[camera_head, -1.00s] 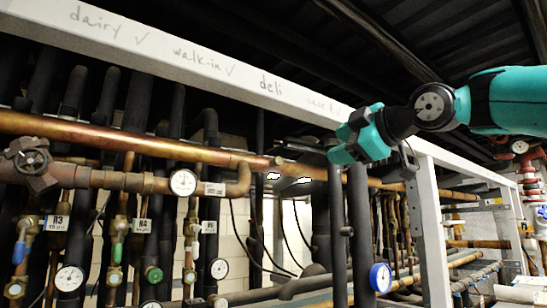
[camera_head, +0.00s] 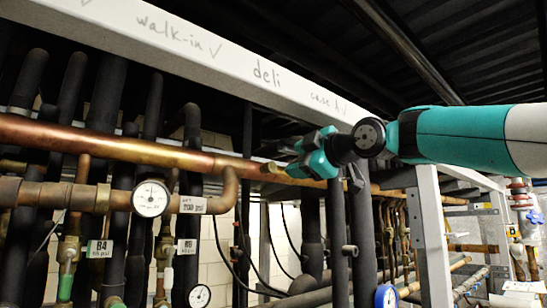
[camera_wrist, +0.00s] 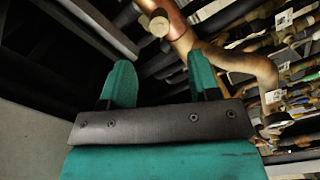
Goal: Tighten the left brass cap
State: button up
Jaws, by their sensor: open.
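A small round brass-coloured cap (camera_head: 270,168) sticks out from the long copper pipe in the head view. In the wrist view a round brass-coloured cap (camera_wrist: 158,25) sits on the copper pipe, beyond and above the gap between my fingertips. My teal gripper (camera_head: 288,160) is just right of the cap in the head view, its fingers pointing left. In the wrist view my gripper (camera_wrist: 161,75) is open, with nothing between its fingers. The cap looks apart from the fingers. I cannot tell whether other brass caps count as the left one.
The copper pipe (camera_head: 120,146) runs across the rack below a white beam (camera_head: 190,40) with handwriting. A pressure gauge (camera_head: 150,198) and a blue-rimmed gauge (camera_head: 386,297) are nearby. Dark vertical pipes (camera_head: 338,230) and a grey post (camera_head: 428,240) stand below my arm.

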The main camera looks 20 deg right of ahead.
aim_at(272, 167)
jog(key=p+x, duration=0.4)
jog(key=x, duration=0.4)
jog(key=shift+w+r+p, duration=0.1)
jog(key=shift+r+p, duration=0.1)
jog(key=shift+p, duration=0.15)
jog(key=shift+w+a+f, duration=0.2)
jog(key=shift+w+a, duration=0.1)
jog(key=shift+w, duration=0.25)
jog(key=c, duration=0.9)
